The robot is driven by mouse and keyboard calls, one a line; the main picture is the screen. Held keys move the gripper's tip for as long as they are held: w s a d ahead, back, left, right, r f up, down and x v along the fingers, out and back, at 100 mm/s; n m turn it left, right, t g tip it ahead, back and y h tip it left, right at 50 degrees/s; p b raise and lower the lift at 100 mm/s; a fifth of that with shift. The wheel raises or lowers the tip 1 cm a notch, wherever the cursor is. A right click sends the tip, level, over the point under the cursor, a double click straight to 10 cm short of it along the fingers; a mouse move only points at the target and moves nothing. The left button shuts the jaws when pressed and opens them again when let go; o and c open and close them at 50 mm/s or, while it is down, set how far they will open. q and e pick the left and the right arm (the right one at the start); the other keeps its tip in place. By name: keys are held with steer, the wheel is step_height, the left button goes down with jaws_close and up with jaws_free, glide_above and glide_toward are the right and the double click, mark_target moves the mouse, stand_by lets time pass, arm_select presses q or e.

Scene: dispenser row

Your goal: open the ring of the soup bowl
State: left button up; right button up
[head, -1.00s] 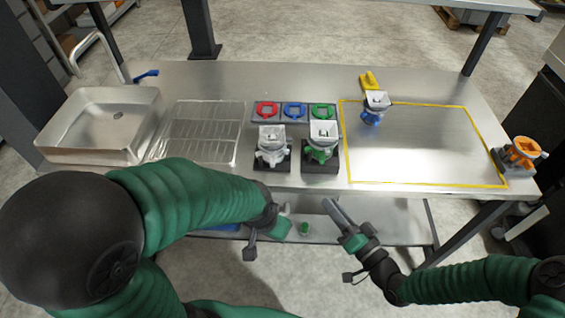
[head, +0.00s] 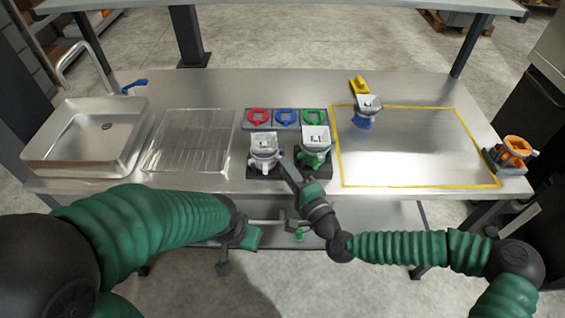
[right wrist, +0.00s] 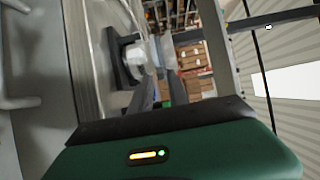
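No label marks which vessel is the soup bowl. A white-topped dispenser (head: 263,147) without a visible coloured ring and a white-topped one with a green ring (head: 315,150) stand side by side on dark bases at the table's front. A third, with a blue ring (head: 364,123), stands inside the yellow outline. My right gripper (head: 286,163) is just in front of and between the first two, apparently empty. In the right wrist view its fingers (right wrist: 157,92) look apart, with a pale vessel (right wrist: 134,55) beyond them. My left gripper (head: 231,262) hangs low before the table; its fingers are unclear.
A grey panel (head: 243,120) with red, blue and green rings lies behind the dispensers. A sink (head: 60,150) and drain rack (head: 185,140) are left. An orange dispenser (head: 513,150) stands at the right end. The yellow-outlined area (head: 420,150) is mostly clear.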

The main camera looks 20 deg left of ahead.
mark_target(278, 157)
steer(key=x, duration=0.2)
steer(key=shift+w+a, duration=0.2)
jaws_close()
steer(key=shift+d, duration=0.1)
steer(key=b, duration=0.1)
steer(key=n+g+y+b, duration=0.1)
steer(key=shift+w+d+f+g+b, duration=0.2)
steer(key=shift+w+g+b, duration=0.1)
steer(key=shift+w, duration=0.1)
steer(key=shift+r+n, duration=0.15)
steer(key=shift+n, duration=0.15)
jaws_free()
steer(key=shift+d, duration=0.1)
